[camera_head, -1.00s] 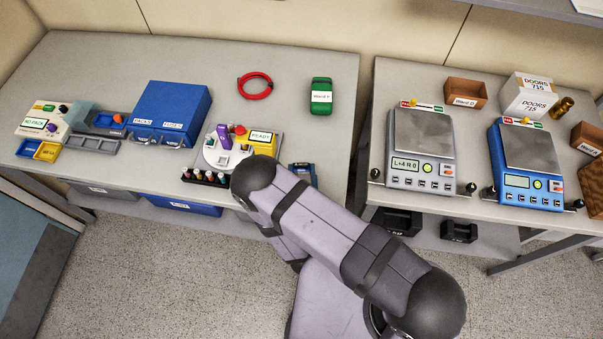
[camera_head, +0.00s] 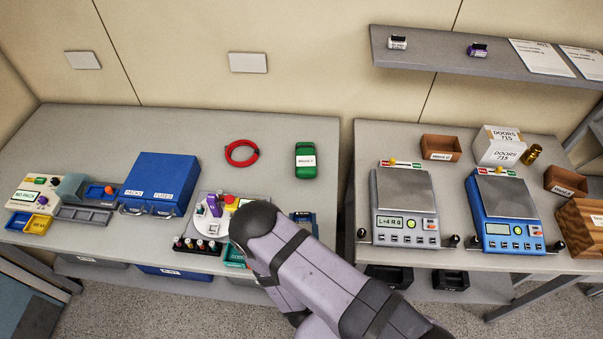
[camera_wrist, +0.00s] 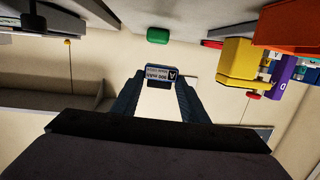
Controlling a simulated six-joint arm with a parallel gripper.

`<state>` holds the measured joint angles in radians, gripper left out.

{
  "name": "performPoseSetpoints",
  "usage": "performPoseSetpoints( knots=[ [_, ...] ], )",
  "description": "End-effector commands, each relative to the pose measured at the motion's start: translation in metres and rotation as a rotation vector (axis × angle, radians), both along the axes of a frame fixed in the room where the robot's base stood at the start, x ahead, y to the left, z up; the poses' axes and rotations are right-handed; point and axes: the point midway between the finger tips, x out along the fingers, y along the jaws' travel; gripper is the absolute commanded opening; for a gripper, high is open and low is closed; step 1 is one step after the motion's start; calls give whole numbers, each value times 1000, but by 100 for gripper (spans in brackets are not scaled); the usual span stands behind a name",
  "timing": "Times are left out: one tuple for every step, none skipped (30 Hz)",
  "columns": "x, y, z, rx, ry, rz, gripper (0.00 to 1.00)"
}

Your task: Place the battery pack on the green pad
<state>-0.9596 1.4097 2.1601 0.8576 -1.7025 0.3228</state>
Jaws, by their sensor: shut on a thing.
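My gripper (camera_wrist: 158,100) shows in the wrist view, its two dark fingers shut on a small dark blue battery pack (camera_wrist: 158,74). The pack has a pale printed label and an "A" on it, which appears upside down. It is held at the fingertips, and I see no surface touching it. I cannot pick out a flat green pad for certain; my arm covers part of the left bench near the white device (camera_head: 212,212).
A green labelled case (camera_head: 305,160) and a red coil (camera_head: 241,153) lie at the back of the left bench. A blue cabinet (camera_head: 160,183) stands left. Two scales (camera_head: 405,205) (camera_head: 505,210) stand on the right bench. A gap separates the benches.

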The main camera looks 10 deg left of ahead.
Motion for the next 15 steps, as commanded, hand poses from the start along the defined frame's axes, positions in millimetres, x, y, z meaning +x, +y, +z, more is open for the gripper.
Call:
performPoseSetpoints(
  knots=[
    [11, -13, -11, 5, -4, -44, 16],
    [17, -20, -13, 4, -4, -69, 16],
    [26, -31, -16, 6, -5, -107, 16],
    [33, -40, -18, 6, -6, -136, 16],
    [41, -50, -19, 7, -7, -168, 16],
    [50, -64, -21, 7, -5, -211, 16],
    [58, -75, -22, 7, -7, -245, 16],
    [66, -86, -22, 8, -7, -279, 16],
    [77, -100, -21, 10, -9, -324, 16],
    [85, -111, -19, 11, -10, -357, 16],
    [93, -122, -18, 11, -10, -390, 16],
    [104, -135, -14, 11, -11, -425, 16],
    [112, -144, -11, 11, -12, -447, 16],
    [120, -153, -9, 10, -11, -466, 16],
    [132, -162, -4, 10, -12, -480, 16]
  ],
)
